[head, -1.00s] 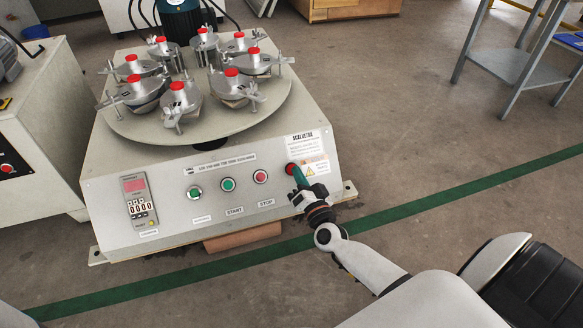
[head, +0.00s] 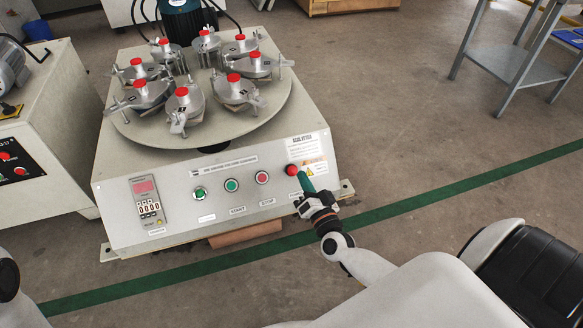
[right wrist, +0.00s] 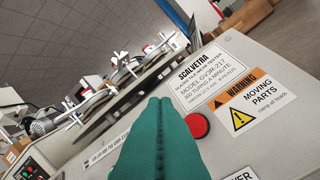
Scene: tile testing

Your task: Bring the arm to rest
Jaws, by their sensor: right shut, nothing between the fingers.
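My right gripper (head: 304,180) is shut and empty, its green fingers pressed together. It is in front of the tile testing machine's sloped front panel (head: 180,211), just below and to the right of the red button (head: 291,170). In the right wrist view the green fingers (right wrist: 161,105) point towards the panel, and the red button (right wrist: 197,125) shows whole to their right. I cannot tell the exact gap between fingers and panel. My left gripper is out of view; only a piece of my left arm shows at the left edge.
The machine's round table (head: 275,105) carries several clamped metal heads with red caps. A second cabinet (head: 60,135) stands at the left. A grey metal stand (head: 505,65) is at the upper right. Open floor with a green line (head: 440,190) lies to the right.

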